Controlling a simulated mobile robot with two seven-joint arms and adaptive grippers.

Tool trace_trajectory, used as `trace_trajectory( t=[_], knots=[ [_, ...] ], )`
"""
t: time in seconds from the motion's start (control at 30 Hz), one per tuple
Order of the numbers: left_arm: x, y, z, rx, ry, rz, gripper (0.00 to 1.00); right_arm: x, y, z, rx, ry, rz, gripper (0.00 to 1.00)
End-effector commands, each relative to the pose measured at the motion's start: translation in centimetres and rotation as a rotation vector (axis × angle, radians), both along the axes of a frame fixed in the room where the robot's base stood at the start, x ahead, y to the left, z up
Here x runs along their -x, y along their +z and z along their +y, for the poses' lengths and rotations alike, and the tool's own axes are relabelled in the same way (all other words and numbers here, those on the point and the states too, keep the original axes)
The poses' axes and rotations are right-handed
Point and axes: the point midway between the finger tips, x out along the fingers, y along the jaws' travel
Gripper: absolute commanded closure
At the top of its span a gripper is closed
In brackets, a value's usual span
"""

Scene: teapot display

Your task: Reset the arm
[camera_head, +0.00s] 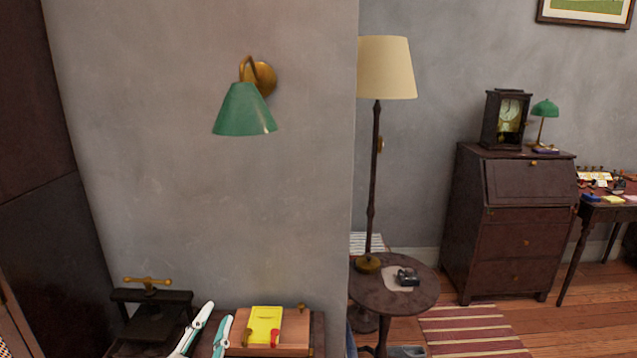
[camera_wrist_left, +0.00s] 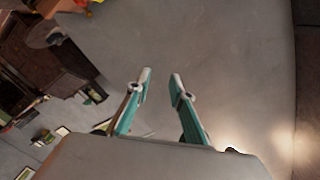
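My left gripper (camera_head: 218,314) shows at the bottom of the head view, left of centre, with two teal and white fingers pointing up. The left wrist view shows the same fingers (camera_wrist_left: 161,77) spread apart with an empty gap between them. The gripper is open and holds nothing. In the head view it is in front of the low furniture by the wall, just left of a yellow item (camera_head: 264,323). My right gripper is in neither view.
A dark screw press (camera_head: 150,308) stands left of the gripper. The yellow item lies on a wooden surface (camera_head: 293,336) to its right. A green wall lamp (camera_head: 243,110) hangs above. A round table (camera_head: 420,296) with a floor lamp (camera_head: 373,190) stands further right.

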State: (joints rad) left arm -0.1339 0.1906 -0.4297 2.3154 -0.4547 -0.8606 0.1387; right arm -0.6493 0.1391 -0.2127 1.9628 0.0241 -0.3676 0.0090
Motion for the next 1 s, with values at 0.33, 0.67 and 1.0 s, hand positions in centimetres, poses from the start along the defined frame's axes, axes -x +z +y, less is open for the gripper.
trace_trajectory(
  t=[0.33, 0.67, 1.0],
  knots=[
    [9.9, -14.2, 11.4, -0.084, 0.262, 0.521, 0.78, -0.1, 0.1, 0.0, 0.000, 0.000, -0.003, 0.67],
    [17.3, -19.2, 15.7, -0.151, 0.343, 0.779, 0.78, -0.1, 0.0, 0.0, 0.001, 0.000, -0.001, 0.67],
    [19.3, -23.1, 14.9, -0.110, 0.301, 0.853, 0.78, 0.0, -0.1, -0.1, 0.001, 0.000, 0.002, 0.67]
  ],
)
